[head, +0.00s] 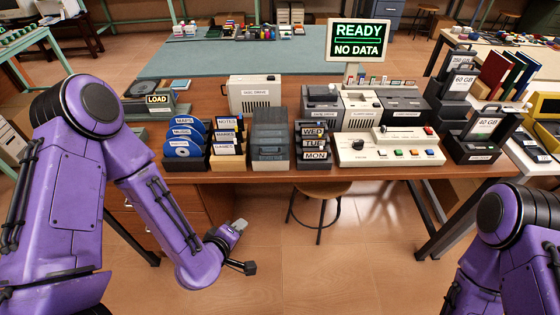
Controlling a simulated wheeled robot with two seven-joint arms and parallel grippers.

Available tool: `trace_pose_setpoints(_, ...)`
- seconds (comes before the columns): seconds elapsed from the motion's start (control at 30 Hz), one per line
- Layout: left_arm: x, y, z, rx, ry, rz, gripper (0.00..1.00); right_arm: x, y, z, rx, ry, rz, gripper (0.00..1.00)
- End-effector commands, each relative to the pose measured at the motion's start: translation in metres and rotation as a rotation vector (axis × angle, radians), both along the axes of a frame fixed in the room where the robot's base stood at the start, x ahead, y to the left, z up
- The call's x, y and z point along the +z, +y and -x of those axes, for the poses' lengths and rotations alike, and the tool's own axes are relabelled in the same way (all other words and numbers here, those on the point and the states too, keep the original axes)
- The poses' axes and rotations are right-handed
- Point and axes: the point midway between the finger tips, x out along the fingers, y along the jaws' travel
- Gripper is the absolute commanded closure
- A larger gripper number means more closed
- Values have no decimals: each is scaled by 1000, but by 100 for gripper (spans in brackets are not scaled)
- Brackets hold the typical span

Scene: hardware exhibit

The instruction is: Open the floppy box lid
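Left of the box are a tan floppy rack (228,161) and a blue disc rack (184,161). Right of it are a WED/TUE/MON rack (313,160) and a white button console (388,155). A beige drive (254,98) stands behind. A stool (320,190) is under the table.

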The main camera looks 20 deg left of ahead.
Motion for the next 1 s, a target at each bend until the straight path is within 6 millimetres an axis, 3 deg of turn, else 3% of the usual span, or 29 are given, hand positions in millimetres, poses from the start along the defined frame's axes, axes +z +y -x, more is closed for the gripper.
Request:
trace_pose_setpoints(0.03, 35, -9, -30, 53, -138, 134, 66, -7, 0, 0, 0, -1, -1, 100)
trace_pose_setpoints(0.1, 82, -19, -57, 94, -289, 290, 66, -10, 0, 0, 0, -1, -1, 100)
trace_pose_setpoints(0.2, 124, -25, -75, 115, -411, 420, 66, -11, 0, 0, 0, 0, 0, 100)
trace_pose_setpoints(0.23, 129, -26, -79, 117, -427, 438, 66, -11, 0, 0, 0, 0, 0, 100)
trace_pose_setpoints(0.4, 128, -31, -107, 116, -438, 450, 66, -13, 0, 0, 0, 0, 0, 100)
trace_pose_setpoints(0.7, 116, -38, -167, 115, -434, 445, 66, 4, 0, 0, 0, 0, 0, 100)
trace_pose_setpoints(1.0, 112, -40, -180, 113, -433, 445, 66, 5, 0, 0, 0, 0, 0, 100)
